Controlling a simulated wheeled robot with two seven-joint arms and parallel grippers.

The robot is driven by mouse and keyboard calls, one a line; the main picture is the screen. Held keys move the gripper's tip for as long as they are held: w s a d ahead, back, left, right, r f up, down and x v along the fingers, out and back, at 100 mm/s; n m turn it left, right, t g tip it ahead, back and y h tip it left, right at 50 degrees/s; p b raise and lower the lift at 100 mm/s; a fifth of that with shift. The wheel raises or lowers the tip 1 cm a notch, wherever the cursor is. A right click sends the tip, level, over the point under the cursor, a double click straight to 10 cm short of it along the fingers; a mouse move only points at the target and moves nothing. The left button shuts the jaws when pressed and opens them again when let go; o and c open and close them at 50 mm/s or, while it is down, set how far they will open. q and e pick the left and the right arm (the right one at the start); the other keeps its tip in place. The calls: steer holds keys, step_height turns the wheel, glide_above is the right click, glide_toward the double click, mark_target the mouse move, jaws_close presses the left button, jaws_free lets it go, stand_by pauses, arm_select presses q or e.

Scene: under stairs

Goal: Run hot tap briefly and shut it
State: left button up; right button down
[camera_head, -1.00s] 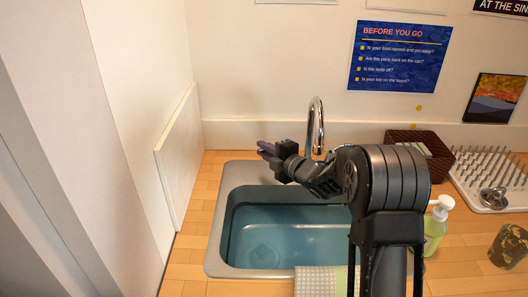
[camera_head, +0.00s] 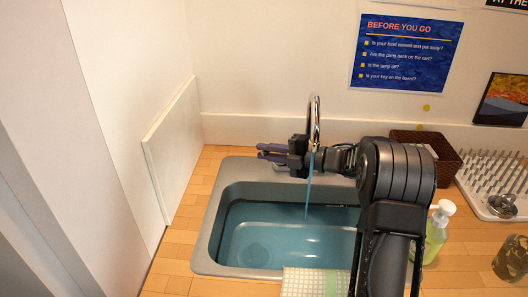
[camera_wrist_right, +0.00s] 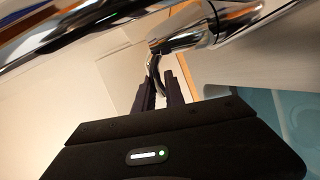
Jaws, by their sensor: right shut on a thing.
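The chrome tap (camera_head: 315,115) stands at the back of the sink, and a thin blue stream of water (camera_head: 308,195) falls from its spout into the basin. My right gripper (camera_head: 264,151) is behind the stream, to the left of the spout, with its fingers pointing left. In the right wrist view my right gripper (camera_wrist_right: 158,84) is shut on a thin curved chrome lever (camera_wrist_right: 155,66) of the tap. The lever is hidden in the head view. No hot or cold mark is visible. My left gripper is out of view.
The steel sink (camera_head: 206,235) holds bluish water, with a checked cloth (camera_head: 305,281) over its front edge. A soap bottle (camera_head: 437,232), a dark basket (camera_head: 445,155) and a spiked drying rack (camera_head: 480,185) stand to the right. A white panel (camera_head: 172,150) closes off the left.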

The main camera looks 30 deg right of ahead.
steer(key=c, duration=1.4)
jaws_free()
steer(key=shift+b+v, duration=0.7)
steer(key=shift+v, duration=3.2)
